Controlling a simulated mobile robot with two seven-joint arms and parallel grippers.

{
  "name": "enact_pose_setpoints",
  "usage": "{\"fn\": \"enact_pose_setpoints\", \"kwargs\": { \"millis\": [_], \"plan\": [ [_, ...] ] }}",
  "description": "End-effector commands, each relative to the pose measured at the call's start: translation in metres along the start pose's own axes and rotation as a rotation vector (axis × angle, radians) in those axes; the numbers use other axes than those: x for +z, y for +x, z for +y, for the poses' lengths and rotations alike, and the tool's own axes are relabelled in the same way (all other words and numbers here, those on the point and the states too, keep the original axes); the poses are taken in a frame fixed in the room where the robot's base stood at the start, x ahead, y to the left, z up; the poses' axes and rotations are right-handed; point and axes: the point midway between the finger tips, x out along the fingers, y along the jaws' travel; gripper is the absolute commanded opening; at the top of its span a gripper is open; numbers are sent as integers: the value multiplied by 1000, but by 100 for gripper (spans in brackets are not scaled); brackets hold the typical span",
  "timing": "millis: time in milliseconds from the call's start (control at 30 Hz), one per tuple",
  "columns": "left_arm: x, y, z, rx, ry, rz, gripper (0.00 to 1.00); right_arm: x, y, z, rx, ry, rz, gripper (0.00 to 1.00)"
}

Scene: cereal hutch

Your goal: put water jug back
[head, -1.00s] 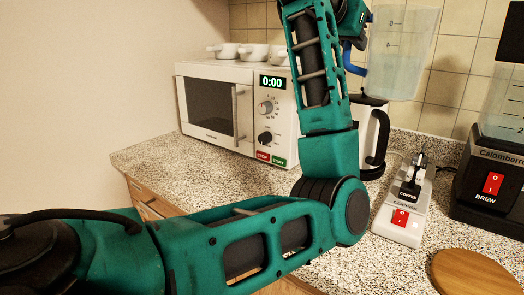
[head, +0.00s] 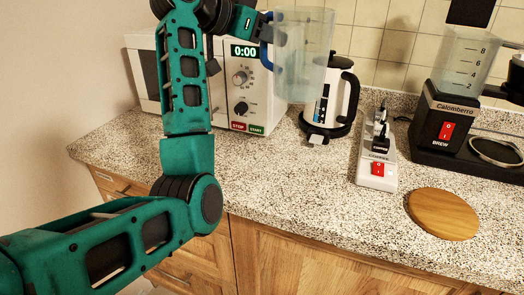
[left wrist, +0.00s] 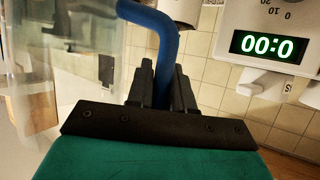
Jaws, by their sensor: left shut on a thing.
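The water jug (head: 303,60) is a clear, pale blue container with a blue handle (head: 266,45). It is held upright in the air, in front of the microwave's right edge and the kettle in the head view. My left gripper (head: 258,27) is shut on the blue handle. In the left wrist view, the fingers (left wrist: 163,85) close around the blue handle (left wrist: 163,30), and the clear jug wall (left wrist: 90,60) fills the left side. My right gripper is in neither view.
A white microwave (head: 240,90) stands behind my left arm. A white and black kettle (head: 333,100), a power strip (head: 377,170) and a coffee maker (head: 440,120) stand on the counter. A round wooden board (head: 443,214) lies front right. The speckled counter (head: 290,190) is clear in front.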

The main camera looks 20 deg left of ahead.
Motion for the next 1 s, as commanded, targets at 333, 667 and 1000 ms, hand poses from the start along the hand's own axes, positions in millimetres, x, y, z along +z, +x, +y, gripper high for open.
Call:
{"fn": "enact_pose_setpoints", "kwargs": {
  "millis": [333,667,1000],
  "plan": [
    [26,14,8,41,11,3,0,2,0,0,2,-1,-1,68],
    [102,46,10,40,9,4,0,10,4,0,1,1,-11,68],
    [144,63,10,37,14,6,0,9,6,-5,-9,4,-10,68]
  ]
}}
